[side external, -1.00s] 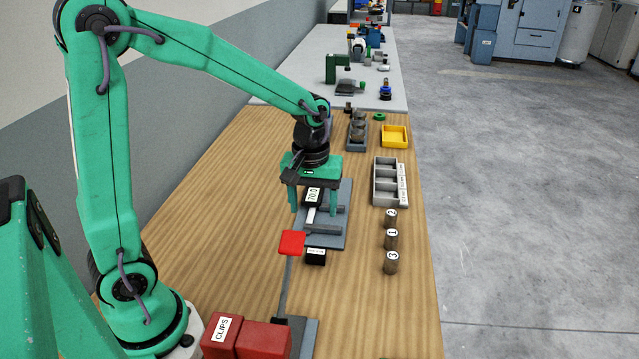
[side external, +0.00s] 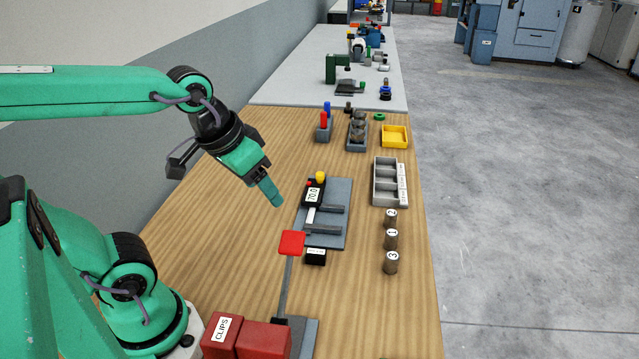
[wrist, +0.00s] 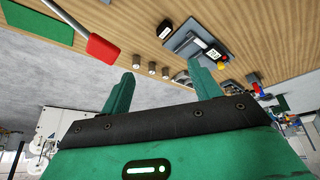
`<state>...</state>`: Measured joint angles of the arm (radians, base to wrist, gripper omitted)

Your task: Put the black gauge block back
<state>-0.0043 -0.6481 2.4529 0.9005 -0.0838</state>
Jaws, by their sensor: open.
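A black unit (side external: 313,194) reading 70.0, with a yellow knob, sits on the plate. My gripper (side external: 277,200) is raised and tilted, left of the plate. In the wrist view its two fingers (wrist: 163,83) are wide apart with nothing between them.
A red paddle (side external: 292,243) stands on a thin arm near the block. Red CLIPS boxes (side external: 222,336) are at the front. Numbered cylinders (side external: 391,239), a grey divided tray (side external: 377,183) and a yellow tray (side external: 395,137) line the right side. The bench's left middle is clear.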

